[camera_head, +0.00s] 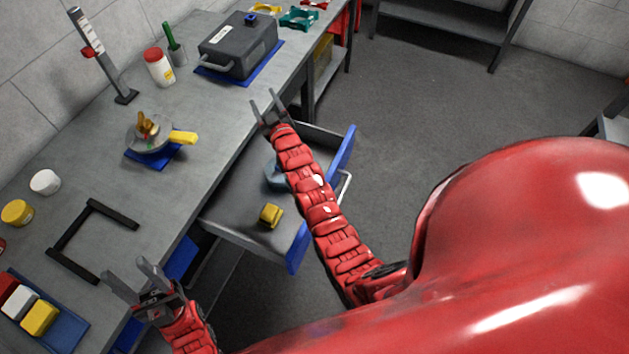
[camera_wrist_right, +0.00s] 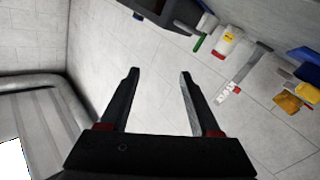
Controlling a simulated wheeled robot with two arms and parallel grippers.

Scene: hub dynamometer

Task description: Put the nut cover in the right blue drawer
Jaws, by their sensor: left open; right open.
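A drawer with a blue front (camera_head: 342,152) stands open under the bench in the head view; my right arm hides the middle of its front. A small yellow piece (camera_head: 271,215) lies on its floor, and a blue-grey round thing (camera_head: 274,176) lies partly behind my arm. I cannot tell for sure which piece is the nut cover. My right gripper (camera_head: 263,99) is open and empty above the bench edge, beyond the drawer; its open fingers also show in the right wrist view (camera_wrist_right: 160,75). My left gripper (camera_head: 128,270) is open and empty near the bench's front edge.
On the bench, a hub with gold and yellow parts (camera_head: 148,132) sits on a blue mat. A grey case (camera_head: 238,45), a red-capped bottle (camera_head: 159,68), an upright gauge (camera_head: 98,58), a black frame (camera_head: 83,233) and coloured blocks (camera_head: 38,317) stand around. Floor at right is clear.

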